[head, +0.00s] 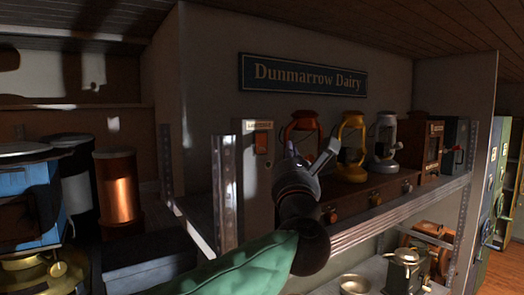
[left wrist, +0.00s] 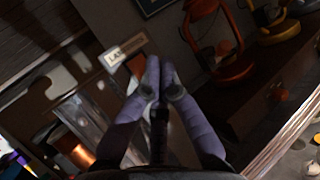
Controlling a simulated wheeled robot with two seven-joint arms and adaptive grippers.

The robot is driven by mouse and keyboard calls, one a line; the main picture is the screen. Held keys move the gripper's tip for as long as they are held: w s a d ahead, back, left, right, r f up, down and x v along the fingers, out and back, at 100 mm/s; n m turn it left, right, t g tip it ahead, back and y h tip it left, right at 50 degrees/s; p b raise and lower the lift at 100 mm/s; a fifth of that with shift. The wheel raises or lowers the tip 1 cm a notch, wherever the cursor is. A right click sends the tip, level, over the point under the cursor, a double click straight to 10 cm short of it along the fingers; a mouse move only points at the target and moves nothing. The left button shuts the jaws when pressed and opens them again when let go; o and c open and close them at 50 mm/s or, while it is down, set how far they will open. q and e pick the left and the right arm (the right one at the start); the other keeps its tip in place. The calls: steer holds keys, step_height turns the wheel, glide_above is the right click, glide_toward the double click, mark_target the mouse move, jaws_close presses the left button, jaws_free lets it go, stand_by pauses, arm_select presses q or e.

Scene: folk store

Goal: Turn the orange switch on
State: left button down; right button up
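The orange switch (head: 261,143) is a small rocker on a grey upright box (head: 259,185) under a pale label. In the left wrist view the orange switch (left wrist: 137,66) shows just left of my fingertips, partly hidden by them. My left gripper (head: 313,152) is in front of the shelf, right of and below the switch in the head view. In the left wrist view my left gripper (left wrist: 159,66) has its fingertips together with nothing between them. I cannot tell whether they touch the switch. My right gripper is not in view.
Red (head: 303,133), yellow (head: 351,145) and silver (head: 385,140) lanterns stand right of the switch on a drawered wooden base (head: 357,197). A perforated metal post (head: 224,190) stands just left of the switch box. A copper canister (head: 117,188) is farther left.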

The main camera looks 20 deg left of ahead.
mark_target(266, 143)
arm_select(q)
steer(key=shift+w+a+f, duration=0.2)
steer(key=shift+w+a, duration=0.65)
steer(key=shift+a, duration=0.2)
steer(key=shift+w+a+f, duration=0.15)
steer(key=shift+w+a, duration=0.7)
steer(key=shift+a, duration=0.25)
steer(key=shift+w+a+f, duration=0.2)
steer(key=shift+w+a, duration=0.65)
steer(key=shift+a, duration=0.2)
steer(key=shift+a+b, duration=0.1)
steer(key=shift+b, duration=0.25)
steer(key=shift+w+a, duration=0.2)
steer(key=shift+w, duration=0.1)
steer(key=shift+w+a+b, duration=0.15)
steer(key=shift+a+b, duration=0.2)
steer(key=shift+b, duration=0.05)
steer(key=shift+d, duration=0.2)
